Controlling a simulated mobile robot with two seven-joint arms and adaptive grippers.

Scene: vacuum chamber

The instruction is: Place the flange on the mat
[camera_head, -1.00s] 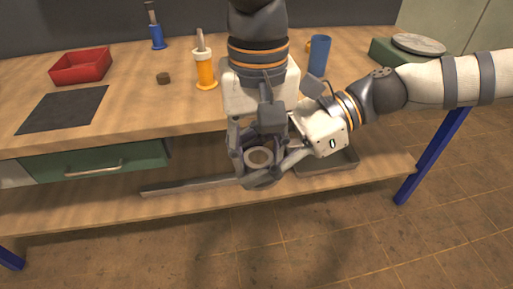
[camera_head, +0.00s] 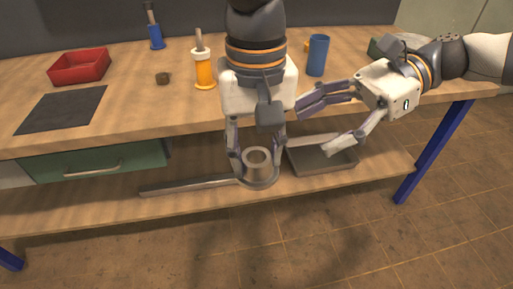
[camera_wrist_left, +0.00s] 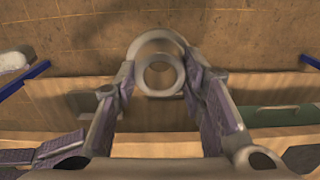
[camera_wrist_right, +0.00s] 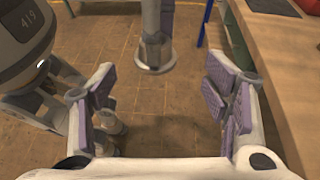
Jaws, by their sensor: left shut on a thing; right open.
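The grey metal flange (camera_head: 257,158), a ring with a short collar and a wider disc, is held in front of the bench below the tabletop level. My left gripper (camera_head: 256,150) points down and is shut on it. In the left wrist view the flange (camera_wrist_left: 160,76) sits between both fingertips. My right gripper (camera_head: 320,128) is open and empty, to the right of the flange and apart from it. The flange also shows in the right wrist view (camera_wrist_right: 153,62), beyond the open fingers. The black mat (camera_head: 62,108) lies flat and bare at the left of the tabletop.
A red bin (camera_head: 80,67) stands behind the mat. A grey tray (camera_head: 322,160) and a long grey bar (camera_head: 190,186) are on the lower shelf.

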